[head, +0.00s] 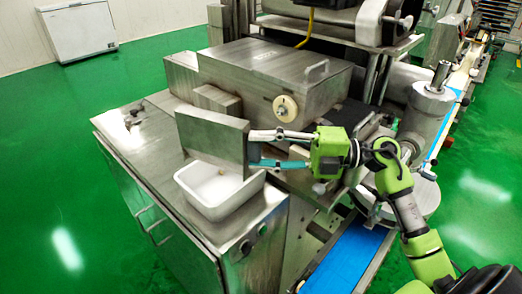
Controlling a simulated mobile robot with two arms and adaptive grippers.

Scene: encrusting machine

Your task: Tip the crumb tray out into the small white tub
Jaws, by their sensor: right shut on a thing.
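The crumb tray (211,137) is a flat metal tray, held steeply tilted so that one broad face shows. It is above the back part of the small white tub (228,208) and hides some of its rear rim. The tub stands upright on the steel cabinet top. My right gripper (249,150) comes in from the right and is shut on the right edge of the tray. What is in the tray cannot be seen. A small faint mark shows inside the tub. My left gripper is not in view.
The steel machine housing (275,72) with a handle and a pale knob stands just behind the tray. The bare steel cabinet top (150,135) lies left of the tub. A blue belt (345,262) runs at the front right. Green floor is open at left.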

